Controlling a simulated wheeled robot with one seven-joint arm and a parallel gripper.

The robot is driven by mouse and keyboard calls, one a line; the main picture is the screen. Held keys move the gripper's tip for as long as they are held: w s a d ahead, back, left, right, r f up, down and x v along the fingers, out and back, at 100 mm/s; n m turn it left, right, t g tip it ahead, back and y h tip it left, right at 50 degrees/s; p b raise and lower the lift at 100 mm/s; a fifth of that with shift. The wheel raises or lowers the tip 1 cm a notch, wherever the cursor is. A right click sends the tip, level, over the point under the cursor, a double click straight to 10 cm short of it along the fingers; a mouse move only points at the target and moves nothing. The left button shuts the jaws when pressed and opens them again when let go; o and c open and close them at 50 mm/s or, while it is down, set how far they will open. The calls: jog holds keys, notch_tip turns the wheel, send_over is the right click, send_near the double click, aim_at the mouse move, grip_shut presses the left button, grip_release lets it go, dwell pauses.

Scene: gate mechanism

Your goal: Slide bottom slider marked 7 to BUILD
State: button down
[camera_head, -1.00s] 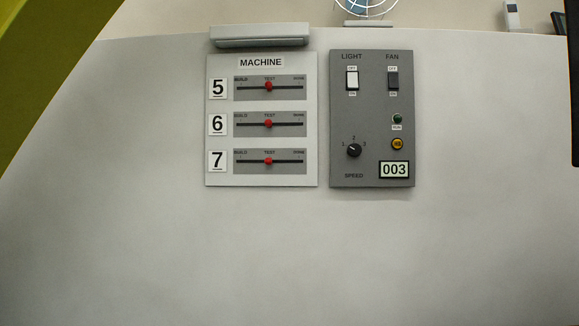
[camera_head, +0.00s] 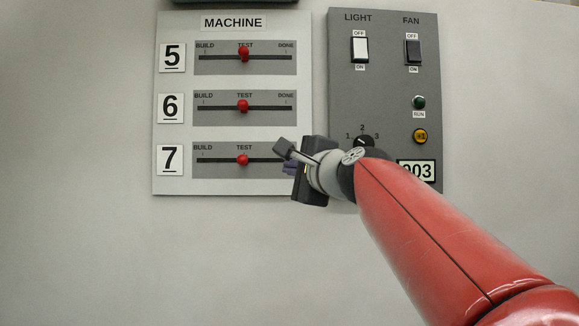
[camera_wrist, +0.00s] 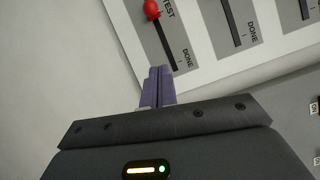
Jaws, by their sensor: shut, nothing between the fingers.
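The bottom slider marked 7 has a red knob (camera_head: 243,160) that stands at TEST, midway along its dark slot (camera_head: 220,160). BUILD is at the slot's left end; the DONE end is hidden behind my gripper in the head view. My gripper (camera_head: 288,168) is shut and empty, in front of the right end of the bottom slider, to the right of the knob. In the wrist view the purple fingers (camera_wrist: 157,86) are together, below the DONE end of a slot whose red knob (camera_wrist: 152,9) shows at the top edge. I cannot tell whether the fingers touch the panel.
Sliders 5 (camera_head: 244,53) and 6 (camera_head: 243,105) sit above on the MACHINE panel (camera_head: 175,187), both at TEST. To the right, a grey panel (camera_head: 390,90) holds LIGHT and FAN switches, a speed dial and buttons; my arm crosses its lower part. The wall left and below is clear.

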aim_at(243, 160)
jog(key=p+x, duration=0.3)
jog(key=x, duration=0.4)
jog(key=shift+w+a+r, duration=0.1)
jog(key=shift+w+a, duration=0.05)
jog(key=shift+w, duration=0.15)
jog(key=a, duration=0.1)
jog(key=p, duration=0.1)
jog(key=a, duration=0.1)
jog(key=shift+s+a+r+p, duration=0.3)
jog(key=shift+s, duration=0.1)
jog(key=shift+a+f, duration=0.1)
jog(key=shift+a, duration=0.5)
